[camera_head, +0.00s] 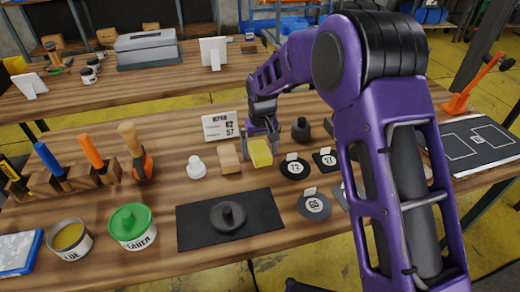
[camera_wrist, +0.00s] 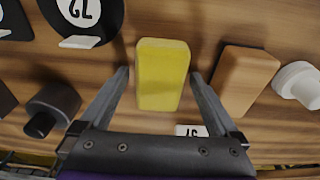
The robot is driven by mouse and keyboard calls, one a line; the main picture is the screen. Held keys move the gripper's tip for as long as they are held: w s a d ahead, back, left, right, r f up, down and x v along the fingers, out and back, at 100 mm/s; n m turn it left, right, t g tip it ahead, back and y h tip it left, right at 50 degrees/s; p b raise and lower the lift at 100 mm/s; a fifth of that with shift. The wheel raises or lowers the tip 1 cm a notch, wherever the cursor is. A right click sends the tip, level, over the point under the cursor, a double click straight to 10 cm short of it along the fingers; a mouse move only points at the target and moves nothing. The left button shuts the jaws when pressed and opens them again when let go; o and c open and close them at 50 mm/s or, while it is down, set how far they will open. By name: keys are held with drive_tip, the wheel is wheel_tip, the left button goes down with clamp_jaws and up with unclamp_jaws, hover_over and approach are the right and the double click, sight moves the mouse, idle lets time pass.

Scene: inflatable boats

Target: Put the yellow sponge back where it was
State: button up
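The yellow sponge (camera_head: 261,152) is on the wooden table near the middle of the head view. In the wrist view the sponge (camera_wrist: 163,75) lies between my two fingers, with a visible gap on each side. My gripper (camera_head: 275,132) is open above the table at the sponge; it also shows in the wrist view (camera_wrist: 158,75). A tan block (camera_head: 229,158) stands just left of the sponge in the head view, and the same block (camera_wrist: 245,80) is right of my right finger in the wrist view. No marked place for the sponge is visible.
A white knobbed piece (camera_head: 196,168) is left of the block. A number card (camera_head: 221,126) stands behind. Black numbered discs (camera_head: 295,167) and a dark knobbed weight (camera_head: 301,130) are to the right. A black mat (camera_head: 264,216) with a dark disc (camera_head: 228,217) lies in front.

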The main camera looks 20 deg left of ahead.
sight(262, 153)
wheel_tip(262, 153, up, 12)
drive_tip(key=s+p, duration=0.1)
drive_tip(key=shift+s+d+p, duration=0.15)
drive_tip(key=shift+d+p, duration=0.25)
drive_tip(key=shift+r, duration=0.1)
